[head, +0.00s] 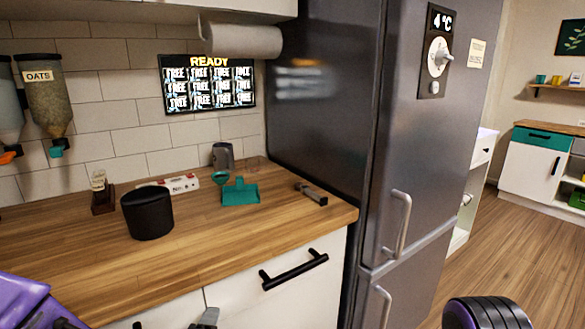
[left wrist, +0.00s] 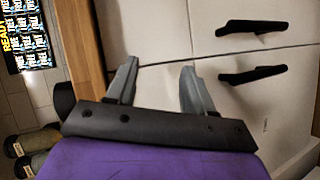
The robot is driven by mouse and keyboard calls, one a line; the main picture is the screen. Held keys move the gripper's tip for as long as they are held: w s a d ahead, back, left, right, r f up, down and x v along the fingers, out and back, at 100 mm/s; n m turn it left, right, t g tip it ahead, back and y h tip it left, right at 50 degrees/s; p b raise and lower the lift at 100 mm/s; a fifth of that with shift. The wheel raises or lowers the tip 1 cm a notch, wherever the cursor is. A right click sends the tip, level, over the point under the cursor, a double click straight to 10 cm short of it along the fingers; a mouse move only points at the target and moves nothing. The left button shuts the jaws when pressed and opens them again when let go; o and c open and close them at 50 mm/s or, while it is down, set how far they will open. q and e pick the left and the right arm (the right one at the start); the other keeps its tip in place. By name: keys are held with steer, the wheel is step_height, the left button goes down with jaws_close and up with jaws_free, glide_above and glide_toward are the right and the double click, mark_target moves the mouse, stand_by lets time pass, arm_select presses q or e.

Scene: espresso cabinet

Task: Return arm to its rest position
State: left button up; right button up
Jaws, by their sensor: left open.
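My left gripper (head: 206,318) shows only as a fingertip at the bottom edge of the head view, in front of the white drawer fronts. Part of my purple left arm is at the lower left. In the left wrist view the left gripper (left wrist: 158,82) has its two grey fingers spread apart with nothing between them. White cabinet fronts (left wrist: 150,30) with black handles lie beyond the fingers. My right gripper is not in view.
The wooden counter (head: 215,240) holds a black canister (head: 147,213), a teal dustpan-like piece (head: 240,192), a grey cup (head: 223,156) and a dark-handled tool (head: 311,194). A drawer handle (head: 293,271) sticks out below. The tall fridge (head: 330,110) stands to the right.

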arm_select(q)
steer(key=s+a+f+m+g+p, duration=0.1)
steer(key=s+a+f+m+g, duration=0.15)
steer(key=f, duration=0.45)
steer(key=s+a+f+m+g+p, duration=0.1)
steer(key=s+a+f+m+g, duration=0.1)
steer(key=s+a+f+m, duration=0.3)
steer(key=s+a+f+m+g+y+p, duration=0.1)
steer(key=s+a+f+g, duration=0.2)
steer(key=s+f, duration=0.3)
steer(key=s+a+f+m+g+y+p, duration=0.1)
steer(key=s+f, duration=0.5)
steer(key=s, duration=0.6)
steer(key=a+m+g, duration=0.1)
steer(key=a+g, duration=0.1)
steer(key=shift+a, duration=0.35)
